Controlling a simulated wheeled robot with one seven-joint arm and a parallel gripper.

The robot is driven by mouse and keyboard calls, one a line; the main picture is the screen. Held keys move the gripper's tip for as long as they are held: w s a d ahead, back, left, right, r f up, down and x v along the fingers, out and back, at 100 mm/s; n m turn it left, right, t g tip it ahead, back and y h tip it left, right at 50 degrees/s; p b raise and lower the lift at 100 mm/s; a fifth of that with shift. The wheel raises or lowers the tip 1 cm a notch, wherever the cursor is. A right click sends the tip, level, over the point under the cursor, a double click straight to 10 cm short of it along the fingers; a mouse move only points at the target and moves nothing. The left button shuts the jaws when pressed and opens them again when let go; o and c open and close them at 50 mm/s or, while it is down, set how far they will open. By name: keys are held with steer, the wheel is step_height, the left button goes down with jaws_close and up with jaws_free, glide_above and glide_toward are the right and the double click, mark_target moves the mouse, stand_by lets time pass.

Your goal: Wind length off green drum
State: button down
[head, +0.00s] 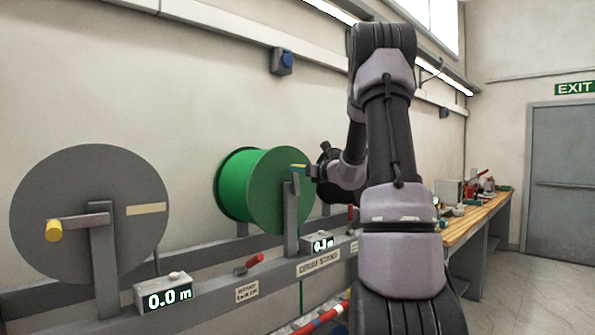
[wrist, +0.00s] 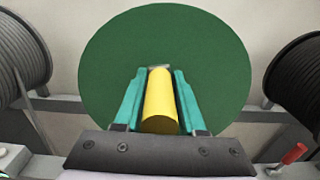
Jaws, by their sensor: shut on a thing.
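The green drum (head: 236,186) sits on its stand in the middle of the rack in the head view. Its green side disc (wrist: 213,62) fills the middle of the wrist view. My gripper (wrist: 158,88) has teal fingers on both sides of the drum's yellow crank handle (wrist: 160,103) and is shut on it. In the head view my gripper is at the drum's right face, where the handle shows as a small yellow bit.
Dark drums (wrist: 20,60) flank the green one. A workbench (head: 472,217) stands at right.

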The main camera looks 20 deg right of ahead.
stand_by(0.4)
steer(key=w+d+f+m, duration=0.3)
steer(key=d+f+m, duration=0.2)
steer(key=d+m, duration=0.4)
steer(key=shift+w+d+f+m, duration=0.15)
steer(key=shift+f+m, duration=0.2)
steer(key=shift+m, duration=2.45)
steer(key=c, duration=0.6)
jaws_free()
